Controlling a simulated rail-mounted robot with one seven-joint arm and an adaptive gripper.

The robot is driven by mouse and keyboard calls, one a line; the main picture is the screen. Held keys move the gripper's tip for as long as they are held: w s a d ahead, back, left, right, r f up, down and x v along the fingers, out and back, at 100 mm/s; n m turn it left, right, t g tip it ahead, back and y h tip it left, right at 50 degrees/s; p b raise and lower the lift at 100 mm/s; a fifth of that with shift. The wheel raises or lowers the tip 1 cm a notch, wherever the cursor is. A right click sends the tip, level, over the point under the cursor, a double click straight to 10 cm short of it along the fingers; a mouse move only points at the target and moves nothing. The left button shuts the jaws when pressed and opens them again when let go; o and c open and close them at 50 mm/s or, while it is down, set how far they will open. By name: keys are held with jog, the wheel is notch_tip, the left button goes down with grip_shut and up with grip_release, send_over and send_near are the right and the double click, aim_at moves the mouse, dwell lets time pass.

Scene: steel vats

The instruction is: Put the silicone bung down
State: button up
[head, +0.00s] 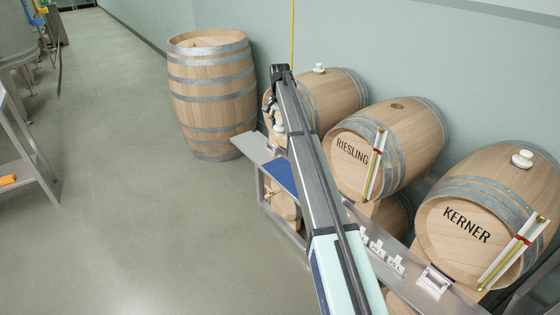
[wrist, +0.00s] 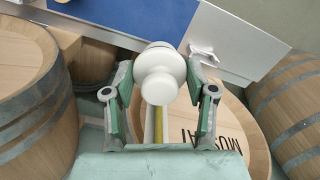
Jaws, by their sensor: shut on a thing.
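My gripper (wrist: 160,88) is shut on the white silicone bung (wrist: 161,72), which sits between the green finger pads in the wrist view. The bung is rounded, with a narrower neck and a knob. In the head view my gripper (head: 276,118) is at the far end of my arm, in front of the far barrel, and my arm partly hides it; the bung is too small to make out there. A blue mat (head: 283,177) lies on the steel shelf; it also shows at the top of the wrist view (wrist: 125,14), beyond the bung.
The steel shelf (head: 257,152) runs before the barrels. The Riesling barrel (head: 412,135) has a bare bung hole on top. White bungs sit on the far barrel (head: 345,88) and the Kerner barrel (head: 480,200). White tags (head: 377,247) stand along the shelf. An upright barrel (head: 212,105) stands left.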

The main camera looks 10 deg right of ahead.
aim_at(280, 136)
notch_tip(280, 136, down, 18)
jog(key=shift+r+p, duration=0.1)
jog(key=shift+p, duration=0.2)
dwell(0.4)
jog(key=o, duration=1.3)
jog(key=shift+f, duration=0.2)
jog(key=shift+r, duration=0.15)
notch_tip(280, 136, up, 12)
jog(key=shift+r+b, duration=0.1)
jog(key=shift+b, duration=0.2)
